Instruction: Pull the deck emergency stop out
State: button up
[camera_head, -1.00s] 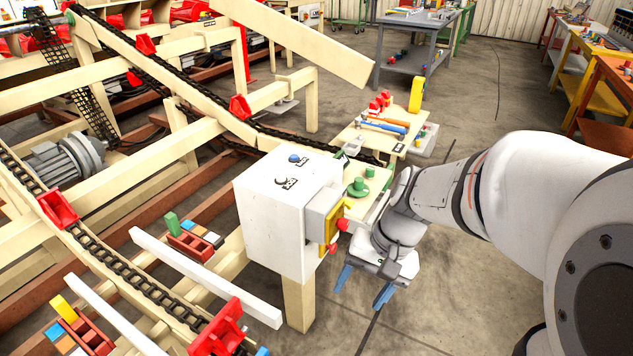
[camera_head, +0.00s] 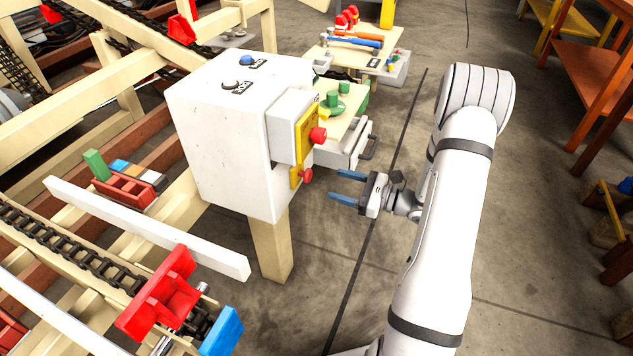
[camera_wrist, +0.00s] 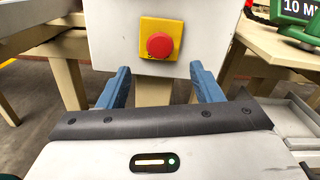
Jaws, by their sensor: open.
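A red mushroom button (camera_wrist: 160,45) on a square yellow plate (camera_wrist: 147,24) is fixed to a white panel straight ahead in the wrist view. In the head view, a red button (camera_head: 305,175) on a small yellow plate sits low on the side of the white control box (camera_head: 222,130). A second red button (camera_head: 318,134) is above it on a yellow-faced grey box. My gripper (camera_head: 340,186) is open and empty, its blue fingers pointing at the lower button with a gap between. In the wrist view the fingers (camera_wrist: 160,72) straddle the space below the button.
The control box stands on a wooden post (camera_head: 270,245). Behind it are a bench with a green knob (camera_head: 334,98) and an open grey drawer (camera_head: 352,145). A white rail (camera_head: 150,230) and chain conveyor lie to the left.

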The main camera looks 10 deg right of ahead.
aim_at(311, 176)
jog(key=b+x, duration=0.1)
jog(key=x, duration=0.6)
jog(key=shift+w+a+b, duration=0.2)
jog(key=shift+b, duration=0.1)
jog(key=shift+c, duration=0.6)
